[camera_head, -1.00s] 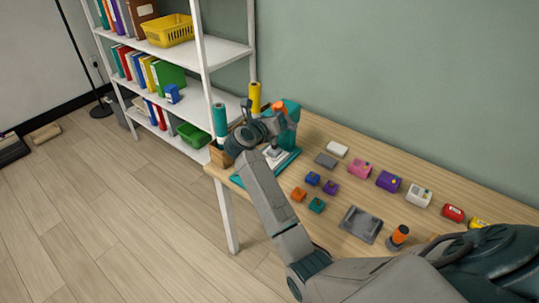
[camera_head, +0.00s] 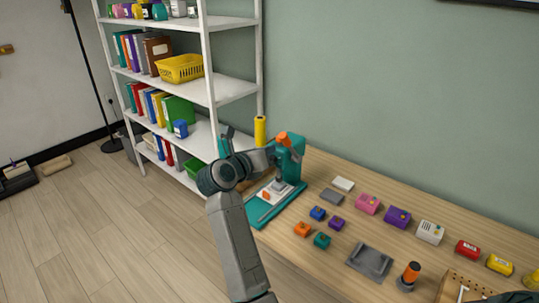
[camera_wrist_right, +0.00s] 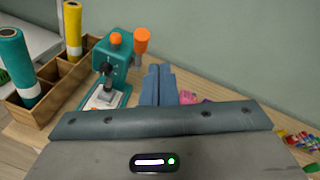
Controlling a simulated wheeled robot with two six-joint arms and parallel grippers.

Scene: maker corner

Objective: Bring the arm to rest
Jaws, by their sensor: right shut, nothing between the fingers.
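My right arm comes up from the bottom of the head view. Its gripper (camera_head: 269,153) is raised at the near left end of the wooden table (camera_head: 300,248), in front of the teal press with an orange knob (camera_head: 290,160). In the right wrist view the two fingers (camera_wrist_right: 158,82) lie together, shut and empty, to the right of the press (camera_wrist_right: 118,65). My left gripper is not in view.
Several small coloured blocks, a grey tray (camera_head: 371,262) and an orange-handled tool (camera_head: 409,276) lie along the table. A white shelf (camera_head: 232,88) stands behind to the left. A wooden rack with rolls (camera_wrist_right: 45,100) stands beside the press.

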